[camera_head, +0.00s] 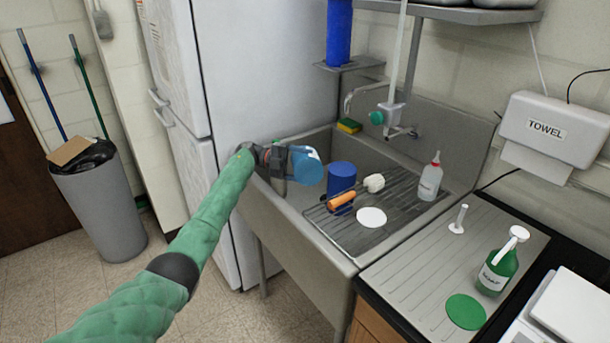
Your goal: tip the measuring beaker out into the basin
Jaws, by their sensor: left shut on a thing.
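The measuring beaker (306,166) is light blue with a pale edge, and it lies tilted over on its side. My left gripper (282,163) is shut on it at its left end. The beaker is above the left part of the steel basin (327,238), inside the rim as seen from here. I cannot see any liquid running from it. The gripper fingers hide part of the beaker. My right gripper is not in view.
A dark blue cup (341,177), an orange-handled brush (342,200) and a white disc (371,217) are close by at the wire rack (406,208). The tap (391,112) rises behind. A fridge (262,80) stands left.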

